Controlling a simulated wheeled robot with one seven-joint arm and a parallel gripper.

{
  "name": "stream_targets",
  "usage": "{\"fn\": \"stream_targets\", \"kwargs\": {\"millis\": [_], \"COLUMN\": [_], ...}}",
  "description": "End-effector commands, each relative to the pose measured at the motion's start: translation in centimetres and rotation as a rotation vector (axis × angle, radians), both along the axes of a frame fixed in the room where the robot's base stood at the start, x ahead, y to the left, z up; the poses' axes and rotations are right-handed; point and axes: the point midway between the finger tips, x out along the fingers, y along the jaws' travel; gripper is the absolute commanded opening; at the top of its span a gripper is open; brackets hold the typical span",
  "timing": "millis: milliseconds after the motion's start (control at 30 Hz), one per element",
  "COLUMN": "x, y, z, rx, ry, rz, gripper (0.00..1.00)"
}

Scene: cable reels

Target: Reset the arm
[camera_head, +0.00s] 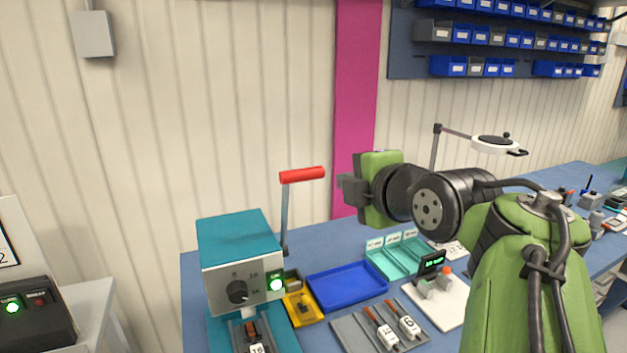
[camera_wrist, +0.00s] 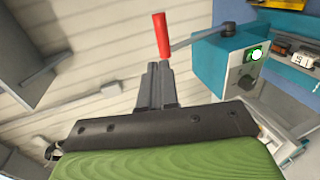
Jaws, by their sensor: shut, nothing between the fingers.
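My green and black arm reaches up over the workbench from the right in the head view. My gripper (camera_head: 347,183) is held above the bench, pointing left, to the right of the red lever handle (camera_head: 303,175). In the wrist view my gripper (camera_wrist: 160,68) shows with its two dark fingers together and nothing between them. The red handle also shows in the wrist view (camera_wrist: 161,35), just beyond the fingertips. I cannot tell for certain whether they touch, though the head view shows a gap.
A teal machine (camera_head: 238,250) with a dial and green light carries the lever. A blue tray (camera_head: 347,287), teal bins (camera_head: 393,259) and a grey tool mat (camera_head: 352,331) lie on the blue bench. A magnifier lamp (camera_head: 495,145) stands behind my arm.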

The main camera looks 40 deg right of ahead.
Motion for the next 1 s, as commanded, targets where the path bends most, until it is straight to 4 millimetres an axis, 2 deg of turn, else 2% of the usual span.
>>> {"fn": "stream_targets", "kwargs": {"millis": [267, 367, 467, 500, 533, 600, 700, 833, 900, 1000], "x": [-0.1, 0.5, 0.9, 0.4, -0.3, -2.5, -6.7, -10.8, -11.8, -12.1], "y": [0.2, 2.6, 8.3, 11.1, 13.0, 16.9, 20.4, 21.6, 21.6, 21.6], "z": [0.0, -1.4, -5.6, -7.8, -9.5, -13.5, -18.5, -22.4, -23.3, -23.5], "rx": [0.006, 0.133, 0.458, 0.606, 0.713, 0.928, 1.136, 1.258, 1.283, 1.291], "ry": [0.001, 0.014, 0.082, 0.132, 0.174, 0.275, 0.384, 0.428, 0.428, 0.426], "rz": [0.001, 0.006, -0.025, -0.060, -0.101, -0.224, -0.448, -0.685, -0.750, -0.771], "gripper": [0.00, 0.00, 0.00, 0.00, 0.00, 0.00, 0.00, 0.00, 0.00, 0.00]}}
